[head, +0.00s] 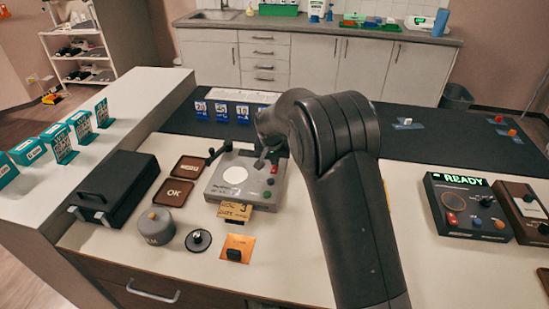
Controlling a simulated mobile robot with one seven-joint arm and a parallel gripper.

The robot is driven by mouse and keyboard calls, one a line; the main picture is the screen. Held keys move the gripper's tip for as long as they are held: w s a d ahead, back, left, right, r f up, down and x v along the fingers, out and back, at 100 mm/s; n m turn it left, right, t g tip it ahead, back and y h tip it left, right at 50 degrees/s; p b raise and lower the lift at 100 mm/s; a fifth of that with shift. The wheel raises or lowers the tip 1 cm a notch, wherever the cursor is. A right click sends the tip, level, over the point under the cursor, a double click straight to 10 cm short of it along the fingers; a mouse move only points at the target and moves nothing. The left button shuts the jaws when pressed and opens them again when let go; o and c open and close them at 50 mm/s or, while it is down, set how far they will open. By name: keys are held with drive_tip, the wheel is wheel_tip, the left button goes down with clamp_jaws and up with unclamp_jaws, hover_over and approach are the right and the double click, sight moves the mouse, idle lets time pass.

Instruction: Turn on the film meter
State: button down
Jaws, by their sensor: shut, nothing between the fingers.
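A grey device (215,189) with a round white disc on top sits on the counter in the middle of the head view. It looks like the film meter, though its label is too small to read. A green button (270,182) and a red button (274,169) show at its right side. My gripper (261,164) is shut and empty, pointing down over the device's back right part near these buttons. I cannot tell whether it touches the device. My arm hides the area just right of it.
A black box (117,183), brown OK pad (174,193), grey round pot (156,226) and black knob (198,240) stand to the left. An orange card (237,247) lies in front. A black unit reading READY (467,205) stands right. Bare counter lies front right of the device.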

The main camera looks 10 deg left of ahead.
drive_tip(key=shift+w+f+g, duration=0.15)
drive_tip(key=shift+f+g, duration=0.15)
drive_tip(key=shift+g, duration=0.1)
drive_tip(key=shift+s, duration=0.2)
drive_tip(key=shift+s, duration=0.75)
drive_tip(key=shift+r, duration=0.1)
drive_tip(key=shift+r, duration=0.3)
drive_tip(key=v, duration=1.3)
drive_tip(key=shift+r, duration=0.15)
drive_tip(key=shift+s+d, duration=0.1)
